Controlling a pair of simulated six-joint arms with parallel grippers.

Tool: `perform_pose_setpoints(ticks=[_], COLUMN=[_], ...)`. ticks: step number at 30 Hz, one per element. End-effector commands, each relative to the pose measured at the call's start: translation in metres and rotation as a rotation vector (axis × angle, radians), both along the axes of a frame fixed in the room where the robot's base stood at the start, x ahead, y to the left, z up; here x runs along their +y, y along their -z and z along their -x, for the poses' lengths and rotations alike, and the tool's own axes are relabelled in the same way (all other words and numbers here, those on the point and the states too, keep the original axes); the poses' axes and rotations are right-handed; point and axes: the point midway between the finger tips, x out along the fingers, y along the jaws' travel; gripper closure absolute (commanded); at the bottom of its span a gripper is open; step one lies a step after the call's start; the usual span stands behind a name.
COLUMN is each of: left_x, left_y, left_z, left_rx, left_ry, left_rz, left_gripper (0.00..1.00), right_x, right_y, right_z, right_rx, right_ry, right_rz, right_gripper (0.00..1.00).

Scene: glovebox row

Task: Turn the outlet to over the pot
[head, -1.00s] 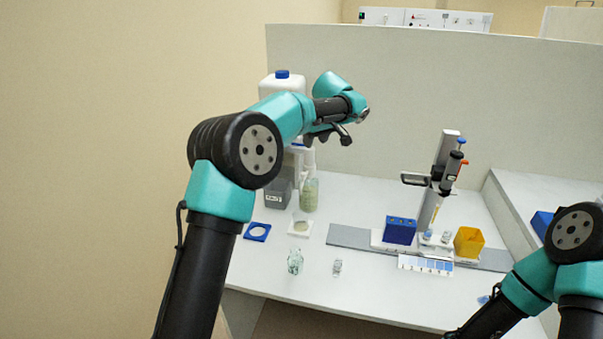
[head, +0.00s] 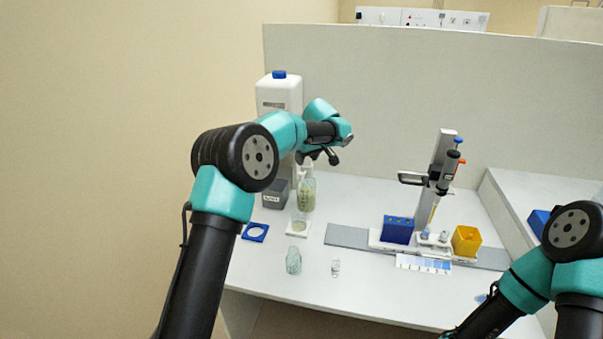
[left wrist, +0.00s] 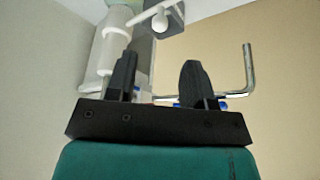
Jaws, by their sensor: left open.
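My left gripper (head: 322,158) is open and empty, at the front of a tall white bottle (head: 279,92) with a blue cap, above a jar with greenish contents (head: 306,195). In the left wrist view, its two black fingers (left wrist: 156,80) stand apart in front of white cylindrical parts (left wrist: 110,48). A bent metal tube (left wrist: 247,70), which looks like the outlet, runs behind the fingers and turns up at the right. I cannot tell whether a finger touches it. A small clear glass pot (head: 293,261) stands on the bench. My right gripper is out of view.
A blue frame (head: 246,236) and a white pad (head: 291,232) lie near the bottle. A small clear vial (head: 335,268) stands right of the pot. A pipette stand (head: 443,165), blue rack (head: 397,230) and yellow box (head: 466,240) are at the right.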

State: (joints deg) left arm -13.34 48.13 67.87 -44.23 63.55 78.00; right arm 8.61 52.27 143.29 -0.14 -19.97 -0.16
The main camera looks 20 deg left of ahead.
Motion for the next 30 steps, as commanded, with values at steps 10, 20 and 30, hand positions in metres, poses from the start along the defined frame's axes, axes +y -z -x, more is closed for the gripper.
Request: perform_pose_setpoints(ticks=[10, 20, 30], left_x=[0.017, 0.024, 0.024], left_y=[0.056, 0.08, 0.08], left_z=[-0.015, -0.023, -0.023], left_rx=[0.002, -0.001, 0.0], left_ry=[0.001, 0.0, 0.001], left_rz=[0.0, 0.0, 0.0], left_gripper=[0.52, 0.52, 0.61], right_x=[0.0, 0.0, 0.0], right_y=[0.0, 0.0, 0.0], right_z=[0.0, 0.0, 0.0], right_rx=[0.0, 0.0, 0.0], right_ry=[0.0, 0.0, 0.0], right_rz=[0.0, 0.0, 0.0], right_gripper=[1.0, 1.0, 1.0])
